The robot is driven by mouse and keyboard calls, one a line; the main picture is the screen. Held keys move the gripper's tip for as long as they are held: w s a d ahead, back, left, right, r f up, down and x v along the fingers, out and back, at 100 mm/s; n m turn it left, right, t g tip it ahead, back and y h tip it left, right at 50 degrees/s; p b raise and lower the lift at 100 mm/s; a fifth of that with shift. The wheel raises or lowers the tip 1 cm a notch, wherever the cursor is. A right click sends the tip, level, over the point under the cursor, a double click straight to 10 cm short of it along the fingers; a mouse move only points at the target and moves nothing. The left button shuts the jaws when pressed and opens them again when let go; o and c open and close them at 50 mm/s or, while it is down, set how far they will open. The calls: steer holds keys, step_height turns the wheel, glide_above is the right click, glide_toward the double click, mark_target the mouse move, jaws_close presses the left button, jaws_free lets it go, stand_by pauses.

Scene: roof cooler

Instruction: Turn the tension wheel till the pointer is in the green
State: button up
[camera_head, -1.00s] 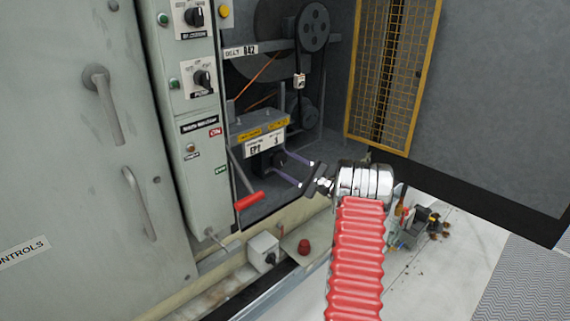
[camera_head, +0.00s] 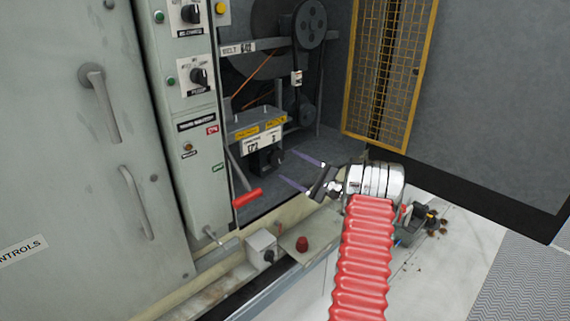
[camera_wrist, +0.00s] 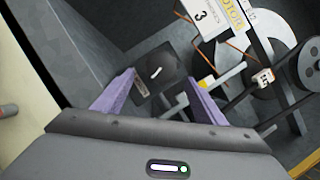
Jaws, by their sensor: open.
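I cannot make out a clear tension wheel, pointer or green band. A dark block with a black face (camera_head: 266,160) sits under the labelled motor plate (camera_head: 262,142) inside the open bay. In the wrist view this black face (camera_wrist: 157,73) carries a short white mark and lies just beyond my fingertips. My gripper (camera_head: 287,165) is open and empty, its two purple fingers apart, pointing at the block from the right. The fingers also show in the wrist view (camera_wrist: 159,80). A small white plate with a dark marking (camera_head: 297,78) hangs by the belt, too small to read.
A red-handled lever (camera_head: 246,198) juts out left of my gripper. A red button (camera_head: 302,243) and a grey switch box (camera_head: 262,248) are on the ledge below. Pulleys (camera_head: 310,25) stand behind, and a yellow mesh guard (camera_head: 385,75) to the right.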

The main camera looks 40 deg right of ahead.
steer(key=v, duration=0.9)
steer(key=shift+s+f, duration=0.1)
steer(key=shift+f, duration=0.05)
steer(key=s+a+f+g, duration=0.2)
steer(key=a+f+g, duration=0.35)
steer(key=f, duration=0.35)
steer(key=s+a+n+g+y, duration=0.15)
steer(key=a+g, duration=0.25)
steer(key=a, duration=0.4)
steer(key=s+a+n+g, duration=0.3)
steer(key=a+g, duration=0.1)
steer(key=a, duration=0.4)
steer(key=s+a+r+n+h, duration=0.2)
steer(key=s+a+r+n, duration=0.3)
steer(key=a, duration=0.4)
steer(key=s+a+r+n+h, duration=0.3)
steer(key=s+a+r+n, duration=0.2)
steer(key=a+r, duration=0.3)
steer(key=s+a+r+n+h, duration=0.3)
steer(key=s+a+r+n, duration=0.2)
steer(key=a, duration=0.6)
step_height(320, 180, up, 2)
steer(key=shift+n, duration=1.15)
